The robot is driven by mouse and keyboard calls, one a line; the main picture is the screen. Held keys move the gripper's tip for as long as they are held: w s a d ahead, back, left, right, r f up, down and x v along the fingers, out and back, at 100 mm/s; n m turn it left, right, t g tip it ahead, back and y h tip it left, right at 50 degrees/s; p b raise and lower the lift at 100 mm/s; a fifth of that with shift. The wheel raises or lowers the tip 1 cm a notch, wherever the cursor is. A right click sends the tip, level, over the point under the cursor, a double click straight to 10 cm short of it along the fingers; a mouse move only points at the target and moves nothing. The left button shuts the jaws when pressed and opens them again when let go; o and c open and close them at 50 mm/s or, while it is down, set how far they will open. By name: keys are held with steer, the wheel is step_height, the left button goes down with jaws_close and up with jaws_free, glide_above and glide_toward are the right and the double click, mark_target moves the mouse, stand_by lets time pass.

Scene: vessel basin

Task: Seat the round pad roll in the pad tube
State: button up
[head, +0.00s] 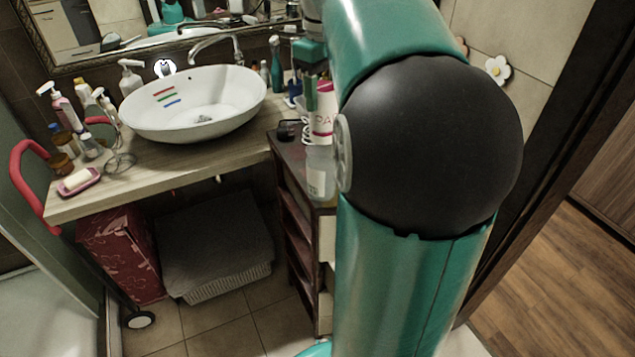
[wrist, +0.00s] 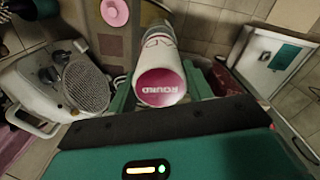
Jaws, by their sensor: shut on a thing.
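The round pad roll (head: 324,112) is a white and pink cylinder with lettering, at the right end of the basin counter in the head view. In the wrist view its pink end (wrist: 162,84) reads "ROUND" and faces the camera. My gripper (head: 311,92) is shut on the roll, with green fingers on both sides of it in the wrist view. A clear, pale tube (head: 319,172), which looks like the pad tube, shows directly below the roll by the dark cabinet. I cannot tell whether the roll's lower end is inside it. My arm hides the right side.
A white basin (head: 192,108) stands on the wooden counter (head: 150,172) to the left, with bottles and a soap dish (head: 78,182) beyond it. The dark shelf cabinet (head: 296,220) is below the roll. A small dark object (head: 288,130) lies close beside it.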

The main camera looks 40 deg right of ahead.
mark_target(322, 133)
steer(key=f, duration=1)
steer(key=shift+w+d+f, duration=0.15)
steer(key=shift+w, duration=0.15)
steer(key=shift+c, duration=1.3)
steer(key=shift+s, duration=0.3)
steer(key=o, duration=1.2)
steer(key=shift+w, duration=0.3)
steer(key=shift+s, duration=0.2)
steer(key=shift+w, duration=0.15)
step_height(322, 133, up, 12)
steer(key=shift+r, duration=0.1)
steer(key=s+a+f+t, duration=0.2)
steer(key=s+a+f, duration=0.1)
steer(key=a, duration=0.6)
steer(key=s+a+f+t, duration=0.1)
steer(key=s+a+f, duration=0.3)
steer(key=a, duration=0.5)
steer(key=s+a+f+m+t, duration=0.1)
steer(key=s+a+f, duration=0.3)
steer(key=a, duration=0.5)
step_height(322, 133, down, 2)
steer(key=shift+a+f+t, duration=0.1)
steer(key=shift+f+t, duration=0.1)
steer(key=shift+t, duration=0.6)
